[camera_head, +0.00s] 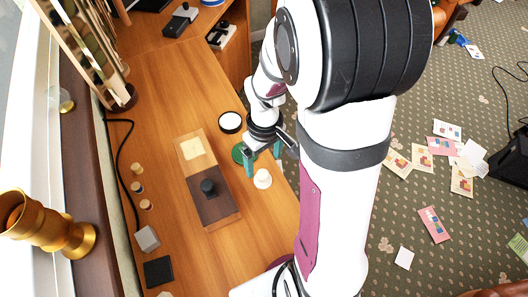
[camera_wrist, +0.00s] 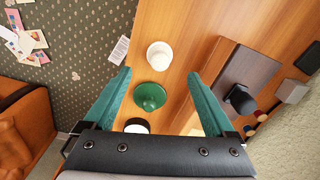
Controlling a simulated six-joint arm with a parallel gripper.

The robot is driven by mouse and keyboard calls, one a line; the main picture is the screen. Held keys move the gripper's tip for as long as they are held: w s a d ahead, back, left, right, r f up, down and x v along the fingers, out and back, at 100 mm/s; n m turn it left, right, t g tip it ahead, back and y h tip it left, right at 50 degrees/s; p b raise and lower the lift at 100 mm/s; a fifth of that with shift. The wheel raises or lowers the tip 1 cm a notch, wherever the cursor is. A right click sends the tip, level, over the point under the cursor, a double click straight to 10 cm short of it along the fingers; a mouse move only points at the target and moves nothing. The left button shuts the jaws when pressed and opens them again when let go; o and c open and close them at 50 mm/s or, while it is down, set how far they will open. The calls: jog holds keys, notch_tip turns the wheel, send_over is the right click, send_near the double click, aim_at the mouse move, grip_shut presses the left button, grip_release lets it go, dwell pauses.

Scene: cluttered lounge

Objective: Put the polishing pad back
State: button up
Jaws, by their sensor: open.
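My gripper (camera_head: 264,158) is open and points down over the desk, with nothing held. In the wrist view the gripper's teal fingers (camera_wrist: 160,75) stand apart, with a green round piece (camera_wrist: 150,96) seen between them. In the head view this green piece (camera_head: 237,152) is partly hidden by a finger. A white round piece (camera_head: 262,179) stands near the desk's right edge, beyond the fingertips in the wrist view (camera_wrist: 160,54). A black-rimmed, white-topped disc (camera_head: 230,122) lies farther back. I cannot tell which piece is the polishing pad.
A board (camera_head: 214,207) with a pale square (camera_head: 192,148) and a dark section carries a black knob (camera_head: 208,187). Small wooden pegs, a grey block (camera_head: 146,239) and a black block (camera_head: 158,271) line the desk's left side. Papers (camera_head: 433,224) lie on the floor.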

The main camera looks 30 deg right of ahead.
aim_at(264, 173)
jog(key=s+a+r+m, duration=0.4)
jog(key=s+r, duration=0.2)
jog(key=s, duration=0.1)
jog(key=s+a+r+m+y, duration=0.1)
jog(key=s+a+r+m, duration=0.3)
jog(key=s, duration=0.4)
notch_tip(264, 173, up, 2)
jog(key=shift+s+a+r+y, duration=0.15)
jog(key=shift+s+a+y, duration=0.15)
jog(key=shift+a, duration=0.3)
